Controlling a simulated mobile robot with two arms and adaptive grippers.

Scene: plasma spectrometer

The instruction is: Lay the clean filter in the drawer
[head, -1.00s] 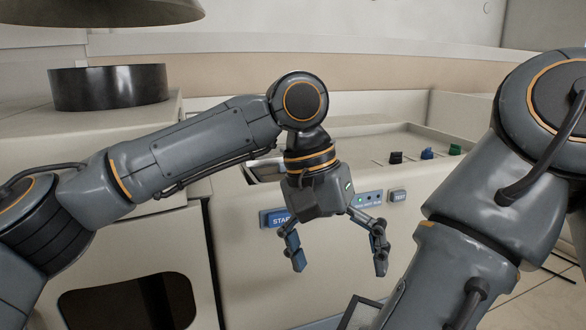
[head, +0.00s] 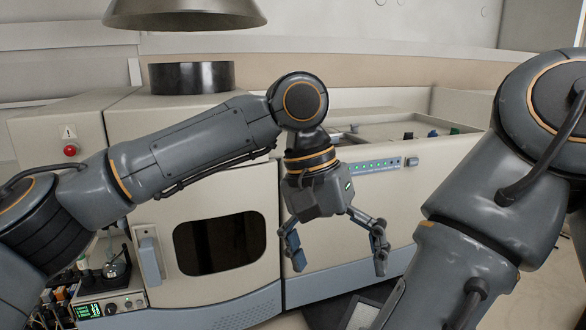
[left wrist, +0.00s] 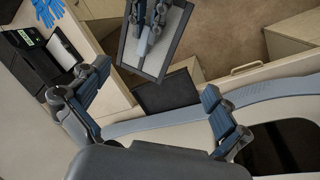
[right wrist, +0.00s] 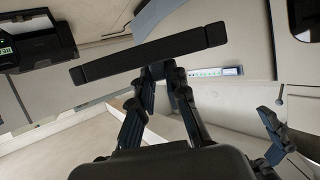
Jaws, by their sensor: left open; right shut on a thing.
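A flat, dark-framed panel with a grey face, which I take to be the filter, is held by my right gripper (left wrist: 149,32). The left wrist view shows the panel's face (left wrist: 152,55). The head view shows only part of the panel (head: 364,315) at the bottom, beside my right arm. The right wrist view shows it edge-on as a dark bar (right wrist: 150,51) across my shut right fingertips. My left gripper (head: 338,262) is open and empty in front of the instrument, apart from the panel. I cannot clearly make out an open drawer.
The cream spectrometer (head: 350,215) has a dark window (head: 220,244). A dark flat rectangle (left wrist: 166,92) lies below its front edge; I cannot tell what it is. A wooden cabinet front has a handle (left wrist: 246,68). Blue gloves (left wrist: 47,11) lie at upper left. Brown floor shows between furniture.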

